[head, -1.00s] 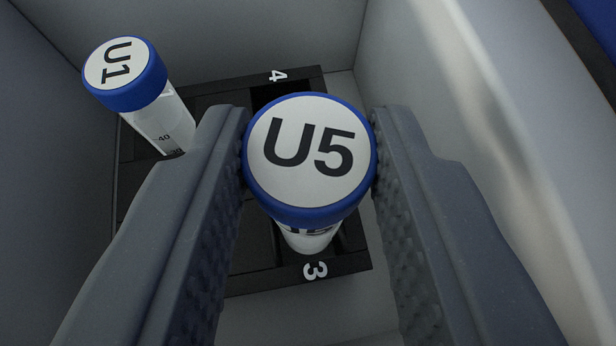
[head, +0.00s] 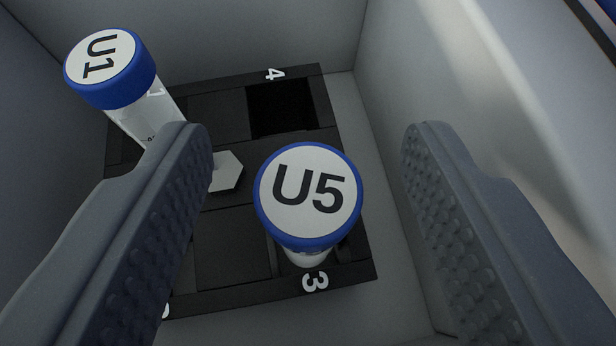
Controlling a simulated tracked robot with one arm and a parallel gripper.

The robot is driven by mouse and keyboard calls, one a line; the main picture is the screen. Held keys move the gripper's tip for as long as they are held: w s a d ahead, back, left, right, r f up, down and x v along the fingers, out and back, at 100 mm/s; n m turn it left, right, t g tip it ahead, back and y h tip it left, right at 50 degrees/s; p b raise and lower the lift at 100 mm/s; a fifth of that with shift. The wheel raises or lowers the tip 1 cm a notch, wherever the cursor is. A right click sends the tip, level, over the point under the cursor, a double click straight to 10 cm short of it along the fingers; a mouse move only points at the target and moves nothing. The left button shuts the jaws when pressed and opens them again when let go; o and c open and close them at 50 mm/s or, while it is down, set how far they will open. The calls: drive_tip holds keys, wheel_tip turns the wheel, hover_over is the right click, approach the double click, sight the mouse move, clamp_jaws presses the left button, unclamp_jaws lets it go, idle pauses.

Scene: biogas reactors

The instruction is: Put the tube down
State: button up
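The tube U5 (head: 308,194) has a blue cap with a white top. It stands in the black rack (head: 230,225) at the slot marked 3, and its lower part is hidden by its cap and the rack. My gripper (head: 305,150) is open, with one finger on each side of U5 and a clear gap to the cap on both sides. Another tube, U1 (head: 108,68), with the same blue cap, stands in the rack at the upper left, partly behind my left finger.
The rack sits in a grey bin with walls (head: 265,30) close around it. The slot marked 4 (head: 282,106) is an empty dark hole. A pale hexagonal piece (head: 227,172) lies at the rack's middle. The bin's right wall is close to my right finger.

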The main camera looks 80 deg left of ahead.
drive_tip(key=shift+r, duration=0.1)
drive_tip(key=shift+r, duration=0.25)
drive_tip(key=b+v, duration=0.1)
drive_tip(key=v, duration=1.1)
drive_tip(key=shift+r, duration=0.2)
